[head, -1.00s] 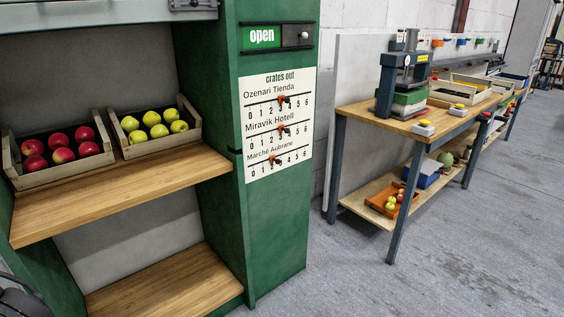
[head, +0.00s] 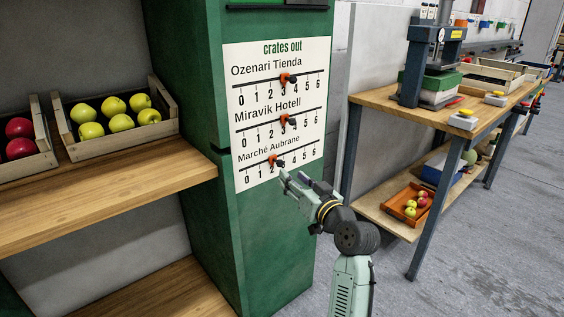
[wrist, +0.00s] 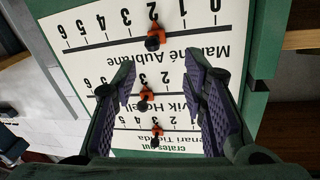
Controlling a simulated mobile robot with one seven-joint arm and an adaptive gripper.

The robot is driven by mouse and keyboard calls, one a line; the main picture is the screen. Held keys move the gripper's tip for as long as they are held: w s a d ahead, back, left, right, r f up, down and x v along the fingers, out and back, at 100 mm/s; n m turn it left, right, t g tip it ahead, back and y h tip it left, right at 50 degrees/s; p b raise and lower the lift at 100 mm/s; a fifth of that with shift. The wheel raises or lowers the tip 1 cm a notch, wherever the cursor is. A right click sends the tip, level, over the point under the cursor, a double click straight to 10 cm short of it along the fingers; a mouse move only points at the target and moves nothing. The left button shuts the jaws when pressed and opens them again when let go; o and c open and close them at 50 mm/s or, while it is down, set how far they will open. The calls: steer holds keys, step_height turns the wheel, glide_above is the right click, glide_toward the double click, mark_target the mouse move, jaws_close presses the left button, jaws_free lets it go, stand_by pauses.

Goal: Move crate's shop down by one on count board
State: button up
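The count board (head: 310,55), headed "crates out", hangs on the green cabinet side. It has three rows numbered 0 to 6. The Ozenari Tienda slider (head: 288,80) and the Miravik Hotell slider (head: 287,120) stand at 3. The Marché Aubrane slider (head: 275,160) stands at 2. My gripper (head: 290,182) is open and empty in front of the board's lower part. In the wrist view the board is upside down. My fingers (wrist: 160,78) are spread apart there, with the Miravik slider (wrist: 145,95) showing between them and the Marché slider (wrist: 153,40) beyond the tips.
A crate of green apples (head: 72,148) and a crate of red apples (head: 43,135) sit on the wooden shelf (head: 110,195); no shop label is readable on either. A workbench (head: 380,97) with a press stands right. An orange tray (head: 393,208) holds fruit below. Floor between is clear.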

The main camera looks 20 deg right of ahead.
mark_target(282, 165)
steer(key=w, duration=0.3)
steer(key=w+p, duration=0.1)
steer(key=w, duration=0.3)
steer(key=w+p, duration=0.1)
steer(key=w, duration=0.2)
steer(key=shift+w+a+f, duration=0.15)
steer(key=shift+a+f, duration=0.05)
steer(key=shift+a, duration=0.15)
steer(key=shift+c, duration=0.3)
jaws_close()
